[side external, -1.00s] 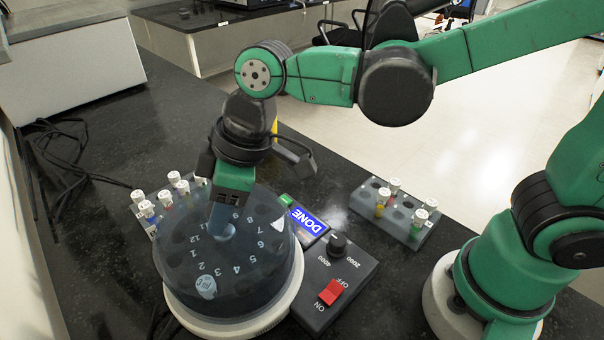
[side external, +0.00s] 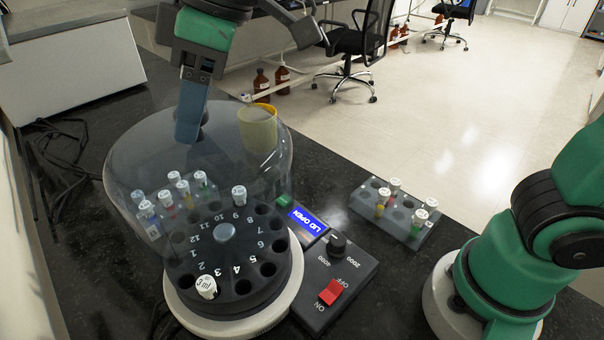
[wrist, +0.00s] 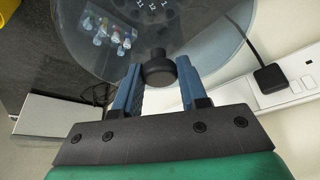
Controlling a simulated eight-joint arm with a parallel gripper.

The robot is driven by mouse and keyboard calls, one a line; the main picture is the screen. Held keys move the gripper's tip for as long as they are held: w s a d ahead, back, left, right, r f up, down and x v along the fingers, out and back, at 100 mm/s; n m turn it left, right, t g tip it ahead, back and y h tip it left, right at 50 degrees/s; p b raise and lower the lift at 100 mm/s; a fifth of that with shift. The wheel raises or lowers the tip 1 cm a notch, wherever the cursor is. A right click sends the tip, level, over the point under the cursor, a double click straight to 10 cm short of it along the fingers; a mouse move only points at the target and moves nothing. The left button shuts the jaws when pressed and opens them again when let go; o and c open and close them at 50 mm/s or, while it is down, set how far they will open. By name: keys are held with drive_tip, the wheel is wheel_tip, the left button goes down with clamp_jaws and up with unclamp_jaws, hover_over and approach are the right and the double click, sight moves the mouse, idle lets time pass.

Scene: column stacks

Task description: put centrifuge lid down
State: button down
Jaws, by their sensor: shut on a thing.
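The centrifuge lid (side external: 125,170) is a clear, smoky dome held in the air, tilted, above and to the left of the centrifuge (side external: 285,308). My gripper (side external: 190,128) is shut on the lid's top knob. In the wrist view, the two blue fingers of my gripper (wrist: 160,85) close on the dark round knob, and the lid (wrist: 215,70) spreads beyond it. The rotor (side external: 222,262) is uncovered, with numbered holes. A white-capped tube (side external: 206,287) sits near number 3 and another (side external: 239,196) near 9. The display (side external: 308,221) reads LID OPEN.
A tube rack (side external: 395,213) stands right of the centrifuge. Another rack with several tubes (side external: 175,195) shows through the lid at left. A yellow cup (side external: 258,128) is behind the lid. Black cables (side external: 60,160) lie at far left. Some counter (side external: 325,160) behind the control box is clear.

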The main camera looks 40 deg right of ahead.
wheel_tip(320, 180, up, 7)
drive_tip(key=shift+f, duration=0.1)
drive_tip(key=w+d+f+m+t+h, duration=0.15)
drive_tip(key=w+d+m, duration=0.3)
drive_tip(key=d, duration=0.75)
drive_tip(key=w+d+f+m+h, duration=0.15)
drive_tip(key=w+d+m, duration=0.35)
drive_tip(key=d, duration=0.6)
wheel_tip(320, 180, down, 20)
drive_tip(key=s, duration=0.1)
drive_tip(key=shift+d+m+h, duration=0.3)
drive_tip(key=shift+m, duration=0.15)
drive_tip(key=shift+s+f, duration=0.1)
drive_tip(key=shift+f, duration=0.05)
drive_tip(key=shift+c, duration=2.4)
unclamp_jaws()
